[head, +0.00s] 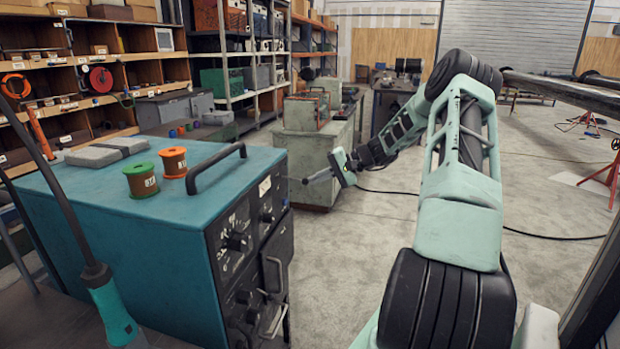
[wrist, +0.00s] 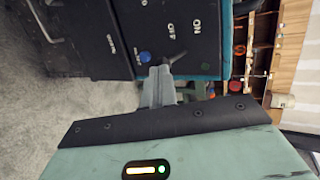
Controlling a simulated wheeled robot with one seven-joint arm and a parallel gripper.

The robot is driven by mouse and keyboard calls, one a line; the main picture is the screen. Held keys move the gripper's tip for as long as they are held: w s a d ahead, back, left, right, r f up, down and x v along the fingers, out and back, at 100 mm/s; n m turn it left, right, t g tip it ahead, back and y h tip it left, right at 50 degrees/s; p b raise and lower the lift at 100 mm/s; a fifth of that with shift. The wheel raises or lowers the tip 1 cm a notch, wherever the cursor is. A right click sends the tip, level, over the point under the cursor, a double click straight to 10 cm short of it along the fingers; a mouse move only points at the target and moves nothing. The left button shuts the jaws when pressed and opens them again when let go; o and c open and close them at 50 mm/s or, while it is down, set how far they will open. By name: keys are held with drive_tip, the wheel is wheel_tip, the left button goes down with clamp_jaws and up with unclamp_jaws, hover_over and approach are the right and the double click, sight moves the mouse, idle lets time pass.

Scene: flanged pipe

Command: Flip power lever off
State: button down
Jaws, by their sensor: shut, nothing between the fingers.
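The teal power unit (head: 110,222) stands at the left in the head view, its dark front panel (head: 245,225) facing right. In the wrist view the panel (wrist: 120,25) appears turned on its side, with ON and OFF labels. A small grey lever (wrist: 178,57) seems to stick out below the labels, right by my fingertips. I cannot tell whether they touch it, and its exact position is unclear. My gripper (head: 306,181) is in front of the panel, pointing left toward it. Its fingers (wrist: 159,72) are shut with nothing between them.
A blue knob (wrist: 145,57) sits close beside my fingertips. Two wire spools, orange (head: 173,163) and green-topped (head: 141,180), and a black handle (head: 215,167) are on the unit's top. A grey cabinet (head: 318,150) stands behind my gripper.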

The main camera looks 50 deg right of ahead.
drive_tip(key=shift+f+t+y+b, duration=0.3)
drive_tip(key=shift+f+t+b, duration=0.5)
drive_tip(key=shift+b, duration=0.1)
drive_tip(key=shift+r, duration=0.2)
drive_tip(key=shift+r+p, duration=0.4)
drive_tip(key=shift+r, duration=0.2)
